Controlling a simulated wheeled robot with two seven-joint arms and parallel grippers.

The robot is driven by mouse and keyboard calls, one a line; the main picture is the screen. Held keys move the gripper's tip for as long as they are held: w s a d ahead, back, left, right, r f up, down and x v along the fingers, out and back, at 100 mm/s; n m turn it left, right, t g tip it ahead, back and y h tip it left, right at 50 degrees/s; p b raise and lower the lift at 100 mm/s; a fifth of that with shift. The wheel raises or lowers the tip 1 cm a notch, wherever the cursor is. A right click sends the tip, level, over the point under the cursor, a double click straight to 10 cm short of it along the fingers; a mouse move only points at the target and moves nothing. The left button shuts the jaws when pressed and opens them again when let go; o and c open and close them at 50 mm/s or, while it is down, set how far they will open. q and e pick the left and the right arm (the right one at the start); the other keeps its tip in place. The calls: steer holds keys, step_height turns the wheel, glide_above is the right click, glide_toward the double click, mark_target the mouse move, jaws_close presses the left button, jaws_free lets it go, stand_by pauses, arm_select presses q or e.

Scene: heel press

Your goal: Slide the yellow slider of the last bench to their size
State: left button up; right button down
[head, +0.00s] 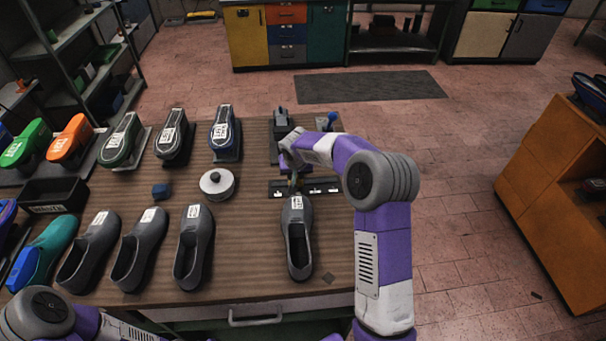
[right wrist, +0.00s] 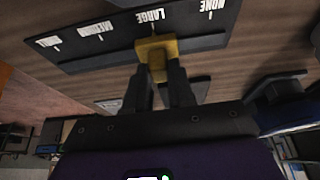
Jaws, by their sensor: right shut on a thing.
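The yellow slider (right wrist: 156,50) sits on a dark size board (right wrist: 100,42) with white labels in the right wrist view. The slider is beside the LARGE label, with NONE to its right and MEDIUM and another label to its left. My right gripper (right wrist: 165,80) is shut on the slider, with a dark finger on each side of it. In the head view the board (head: 325,187) lies across the right end of the bench, and my right gripper (head: 295,178) covers part of the slider. My left gripper is out of view; only its arm shows at lower left.
A grey shoe (head: 298,240) lies just in front of the board. Several grey shoes stand to its left, and several labelled lasts stand along the back. A round white-topped device (head: 217,185) and a small blue block (head: 161,191) are between the rows.

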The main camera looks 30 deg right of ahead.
steer(key=c, duration=1)
jaws_free()
steer(key=shift+o, duration=0.2)
steer(key=shift+r, duration=0.1)
steer(key=v, duration=0.7)
steer(key=shift+r+p, duration=0.15)
steer(key=shift+p, duration=0.15)
